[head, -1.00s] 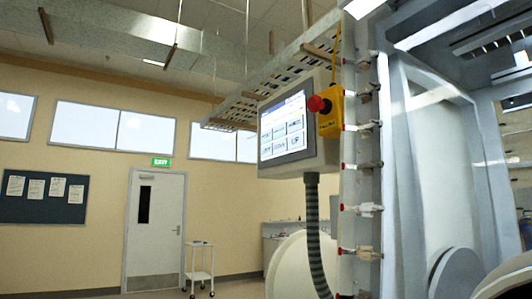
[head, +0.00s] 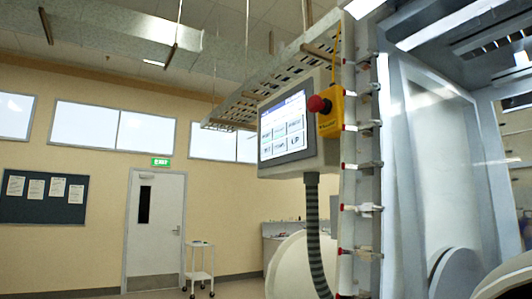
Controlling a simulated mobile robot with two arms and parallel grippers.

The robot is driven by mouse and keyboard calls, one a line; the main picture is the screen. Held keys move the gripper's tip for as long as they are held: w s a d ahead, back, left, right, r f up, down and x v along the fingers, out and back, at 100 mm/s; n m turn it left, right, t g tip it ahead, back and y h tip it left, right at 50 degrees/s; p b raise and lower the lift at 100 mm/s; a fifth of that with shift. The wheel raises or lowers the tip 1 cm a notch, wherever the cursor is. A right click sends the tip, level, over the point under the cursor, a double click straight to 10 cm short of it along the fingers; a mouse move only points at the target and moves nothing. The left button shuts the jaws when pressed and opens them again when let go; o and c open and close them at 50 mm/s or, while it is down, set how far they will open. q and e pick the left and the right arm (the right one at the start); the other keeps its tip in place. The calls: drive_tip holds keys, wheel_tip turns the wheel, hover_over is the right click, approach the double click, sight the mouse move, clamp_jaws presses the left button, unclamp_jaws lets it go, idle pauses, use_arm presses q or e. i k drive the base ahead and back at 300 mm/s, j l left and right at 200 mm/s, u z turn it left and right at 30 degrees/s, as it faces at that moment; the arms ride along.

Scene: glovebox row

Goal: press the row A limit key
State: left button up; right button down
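A control panel (head: 284,128) with a lit touchscreen hangs beside the glovebox frame, in the middle of the head view. Its screen shows two rows of keys (head: 282,136). The labels are small and blurred, the lower right one seems to read "UF" or "UP", and I cannot tell which is the row A limit key. A yellow box (head: 331,113) with a red mushroom button (head: 318,104) sits at the panel's right edge. Neither of my grippers is in view.
The glovebox (head: 435,150) with its clamped frame fills the right side. A ribbed conduit (head: 313,230) drops from the panel. A white trolley (head: 200,270) stands near a closed door (head: 155,230). The space left of the panel is clear.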

sight(267, 151)
drive_tip(key=i+j+z, duration=0.1)
drive_tip(key=j, duration=0.25)
drive_tip(key=i+j+z, duration=0.25)
drive_tip(key=i+j, duration=0.15)
drive_tip(key=j, duration=0.3)
drive_tip(key=i+j+z, duration=0.1)
drive_tip(key=j, duration=0.25)
drive_tip(key=i+j+z, duration=0.15)
drive_tip(key=j, duration=0.25)
drive_tip(key=i+j+z, duration=0.1)
drive_tip(key=j, duration=0.3)
drive_tip(key=i+j+z, duration=0.1)
drive_tip(key=j, duration=0.3)
